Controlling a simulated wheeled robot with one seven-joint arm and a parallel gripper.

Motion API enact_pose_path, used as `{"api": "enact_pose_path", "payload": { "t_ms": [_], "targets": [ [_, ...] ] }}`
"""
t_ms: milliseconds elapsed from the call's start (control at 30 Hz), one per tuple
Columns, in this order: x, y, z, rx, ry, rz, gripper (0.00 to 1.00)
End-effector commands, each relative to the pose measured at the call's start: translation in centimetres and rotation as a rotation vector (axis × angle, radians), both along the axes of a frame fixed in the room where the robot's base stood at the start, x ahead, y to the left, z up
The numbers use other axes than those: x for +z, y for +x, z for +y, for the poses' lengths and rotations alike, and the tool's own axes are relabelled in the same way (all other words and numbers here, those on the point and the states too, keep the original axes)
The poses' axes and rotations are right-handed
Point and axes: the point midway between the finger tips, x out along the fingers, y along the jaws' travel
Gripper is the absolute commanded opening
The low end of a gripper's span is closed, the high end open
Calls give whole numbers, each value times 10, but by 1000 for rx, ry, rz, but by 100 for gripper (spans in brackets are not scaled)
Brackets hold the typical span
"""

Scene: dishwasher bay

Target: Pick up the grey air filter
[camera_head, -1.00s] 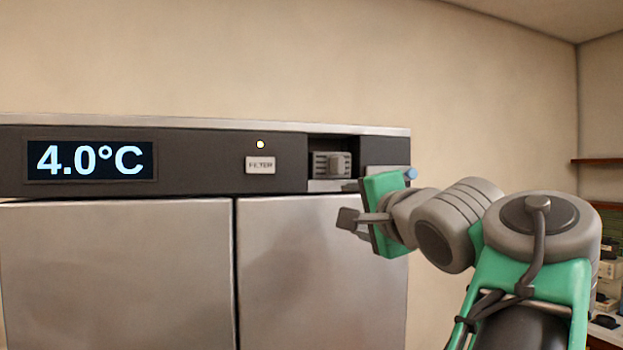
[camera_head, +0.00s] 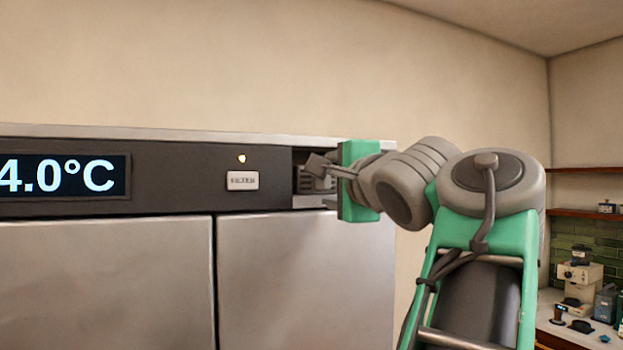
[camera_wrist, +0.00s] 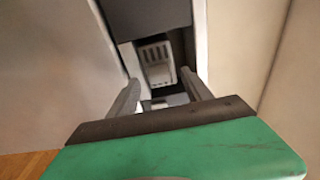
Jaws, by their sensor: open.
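The grey air filter (camera_head: 316,186) sits in an open slot at the right end of the dark panel, partly hidden behind my gripper in the head view. In the wrist view the slatted filter (camera_wrist: 155,62) shows whole or nearly so, ahead of the fingers. My gripper (camera_head: 319,168) is in front of the slot, and its fingers are apart and empty. In the wrist view my gripper (camera_wrist: 160,80) has one finger to each side of the filter's lower end. I cannot tell whether they touch it.
The dark panel (camera_head: 180,195) carries a 4.0°C display (camera_head: 60,175), a small FILTER label (camera_head: 243,180) and a small light (camera_head: 241,158). Steel doors (camera_head: 300,270) lie below. A counter with several appliances (camera_head: 580,280) stands far right.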

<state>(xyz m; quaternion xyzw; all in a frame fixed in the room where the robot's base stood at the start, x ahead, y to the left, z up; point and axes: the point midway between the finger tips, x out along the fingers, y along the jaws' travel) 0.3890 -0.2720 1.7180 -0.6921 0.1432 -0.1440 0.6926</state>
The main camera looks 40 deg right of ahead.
Motion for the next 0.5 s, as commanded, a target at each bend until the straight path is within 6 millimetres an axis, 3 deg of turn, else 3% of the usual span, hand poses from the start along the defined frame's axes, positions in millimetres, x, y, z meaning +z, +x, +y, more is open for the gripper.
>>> {"api": "enact_pose_path", "payload": {
  "t_ms": [300,500],
  "targets": [
    [-1,9,-3,0,0,1,58],
    [-1,9,-3,0,-1,1,43]
  ]
}}
